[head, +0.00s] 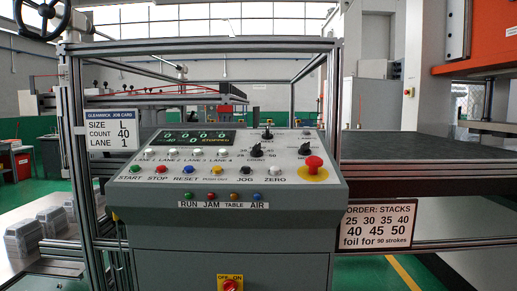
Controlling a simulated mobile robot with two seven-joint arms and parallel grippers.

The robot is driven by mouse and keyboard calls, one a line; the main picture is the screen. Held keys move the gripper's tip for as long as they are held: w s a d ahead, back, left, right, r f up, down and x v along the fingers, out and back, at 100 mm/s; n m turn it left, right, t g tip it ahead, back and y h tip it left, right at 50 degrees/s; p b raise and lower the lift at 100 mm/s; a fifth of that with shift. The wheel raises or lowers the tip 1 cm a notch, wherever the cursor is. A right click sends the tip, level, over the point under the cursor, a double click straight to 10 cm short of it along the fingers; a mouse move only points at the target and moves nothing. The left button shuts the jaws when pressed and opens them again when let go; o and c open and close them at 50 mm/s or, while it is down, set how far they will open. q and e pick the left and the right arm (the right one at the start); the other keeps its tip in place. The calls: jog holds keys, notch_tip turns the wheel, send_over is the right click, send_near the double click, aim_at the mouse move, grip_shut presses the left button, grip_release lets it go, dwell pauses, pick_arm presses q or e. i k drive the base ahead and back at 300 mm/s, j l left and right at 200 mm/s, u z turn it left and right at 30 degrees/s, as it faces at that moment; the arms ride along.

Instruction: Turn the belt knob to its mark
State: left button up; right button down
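A grey control panel (215,163) stands straight ahead. It carries three black knobs: an upper knob (267,134), a lower middle knob (256,150) and a right knob (305,149). Small marks surround the knobs, but their lettering is too small to read surely, so I cannot tell which is the belt knob or where its mark lies. Neither of my grippers is in view, and nothing touches the panel.
A red mushroom button (313,164), a display (197,138) and a row of coloured buttons share the panel. A red switch (230,284) sits below. Metal posts frame the panel. A job card (110,131) and an order sign (378,226) flank it. Foil trays (24,238) stand left.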

aim_at(267, 135)
jog(key=l+u, duration=0.1)
jog(key=u, duration=0.3)
jog(key=i+l+u, duration=0.1)
jog(key=u, duration=0.3)
jog(key=l+u, duration=0.25)
jog(key=l, duration=0.2)
jog(key=l+u, duration=0.3)
jog(key=l, duration=0.2)
jog(key=l+u, duration=0.15)
jog(key=l, duration=0.75)
jog(key=k, duration=0.05)
